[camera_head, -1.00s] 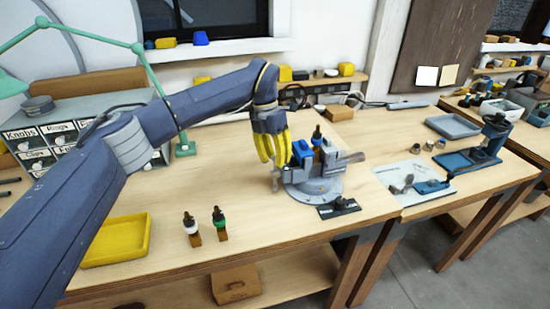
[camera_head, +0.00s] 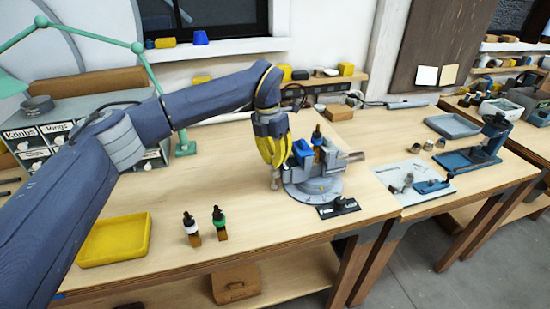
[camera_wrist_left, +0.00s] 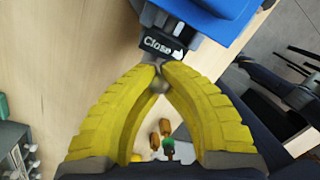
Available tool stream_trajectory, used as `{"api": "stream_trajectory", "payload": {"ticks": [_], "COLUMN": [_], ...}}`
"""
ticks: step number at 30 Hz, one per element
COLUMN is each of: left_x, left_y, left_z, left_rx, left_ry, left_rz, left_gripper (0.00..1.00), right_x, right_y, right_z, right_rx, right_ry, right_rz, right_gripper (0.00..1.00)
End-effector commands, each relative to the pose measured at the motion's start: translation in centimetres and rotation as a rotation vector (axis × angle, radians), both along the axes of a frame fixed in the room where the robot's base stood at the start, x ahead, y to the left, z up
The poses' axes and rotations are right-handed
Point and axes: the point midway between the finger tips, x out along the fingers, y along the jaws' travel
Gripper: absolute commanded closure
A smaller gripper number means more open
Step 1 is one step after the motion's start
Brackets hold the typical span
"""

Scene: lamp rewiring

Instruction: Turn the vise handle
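The vise (camera_head: 318,188) stands on the bench on a round grey base, with blue jaws (camera_head: 302,150) and an upright brown, dark-topped piece (camera_head: 317,138) between them. Its grey handle (camera_head: 275,184) is on its left side, just below my left fingertips. My left gripper (camera_head: 275,163) has yellow fingers drawn together there. In the left wrist view, the gripper's fingertips (camera_wrist_left: 159,72) meet around the handle's small grey knob (camera_wrist_left: 158,85), beside a black "Close" label (camera_wrist_left: 162,46). The fingers hide part of the handle. My right gripper is not in view.
A yellow tray (camera_head: 113,240) and two small dark-topped items, one white (camera_head: 190,226) and one green (camera_head: 219,222), stand at the front left. A black plate (camera_head: 339,208) lies before the vise. A labelled drawer box (camera_head: 45,135) and green lamp (camera_head: 184,147) stand behind.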

Motion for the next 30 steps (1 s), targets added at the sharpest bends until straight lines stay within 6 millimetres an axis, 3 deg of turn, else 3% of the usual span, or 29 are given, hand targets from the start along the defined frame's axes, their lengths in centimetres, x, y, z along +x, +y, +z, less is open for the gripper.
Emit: {"api": "stream_trajectory", "payload": {"ticks": [18, 30], "left_x": [-2.4, -2.9], "left_y": [-0.4, -0.4], "left_z": [-0.6, -1.0], "left_rx": [0.079, 0.1], "left_ry": [-0.403, -0.509], "left_rz": [-0.003, 0.001], "left_gripper": [1.0, 1.0], "right_x": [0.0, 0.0], "right_y": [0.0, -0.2], "right_z": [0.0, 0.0], "right_rx": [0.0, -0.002], "right_ry": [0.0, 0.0], "right_rz": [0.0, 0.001], "right_gripper": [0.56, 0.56]}}
